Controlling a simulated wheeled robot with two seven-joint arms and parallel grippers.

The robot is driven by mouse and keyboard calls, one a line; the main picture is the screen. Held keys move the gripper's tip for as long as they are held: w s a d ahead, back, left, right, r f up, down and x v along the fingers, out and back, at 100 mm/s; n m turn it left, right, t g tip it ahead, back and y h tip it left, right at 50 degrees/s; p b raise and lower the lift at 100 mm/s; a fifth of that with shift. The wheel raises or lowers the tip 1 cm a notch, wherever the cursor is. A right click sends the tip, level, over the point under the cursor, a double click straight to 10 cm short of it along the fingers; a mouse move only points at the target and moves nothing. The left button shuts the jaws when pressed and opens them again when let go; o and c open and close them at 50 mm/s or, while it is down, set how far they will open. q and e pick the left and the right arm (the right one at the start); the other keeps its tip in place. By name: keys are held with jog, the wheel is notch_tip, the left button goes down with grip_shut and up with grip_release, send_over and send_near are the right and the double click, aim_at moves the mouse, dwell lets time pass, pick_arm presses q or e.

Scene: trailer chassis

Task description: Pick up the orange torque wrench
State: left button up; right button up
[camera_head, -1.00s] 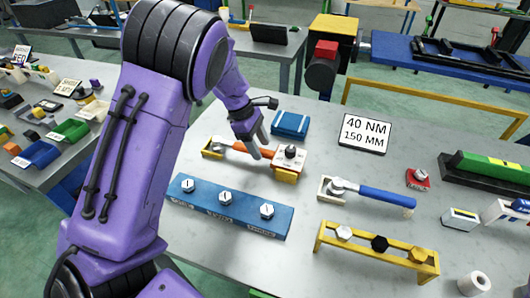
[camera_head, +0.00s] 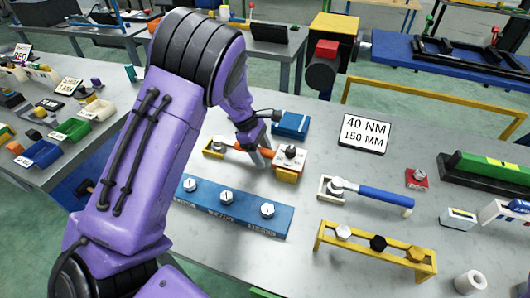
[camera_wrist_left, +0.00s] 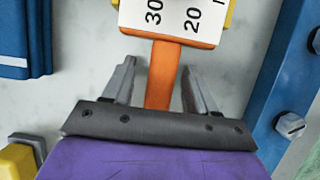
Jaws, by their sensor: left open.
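The orange torque wrench (camera_head: 267,152) lies on the grey table across yellow supports. Its orange handle (camera_wrist_left: 162,75) shows in the left wrist view, running between my two finger tips, with a white scale plate marked 30 and 20 (camera_wrist_left: 178,14) beyond them. My left gripper (camera_head: 258,160) is open at the wrench, with one finger on each side of the handle (camera_wrist_left: 157,80). I cannot tell whether the fingers touch it. The wrench's left part is partly hidden by my gripper in the head view. My right gripper is not in view.
A blue block with several bolts (camera_head: 229,207) lies in front of the wrench. A blue box (camera_head: 291,124) stands just behind it. A blue-handled wrench (camera_head: 370,194), a yellow bolt rack (camera_head: 375,253) and a "40 NM 150 MM" sign (camera_head: 364,133) are to the right.

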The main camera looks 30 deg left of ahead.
pick_arm(q)
jog(key=shift+f, duration=0.1)
dwell(0.3)
grip_shut()
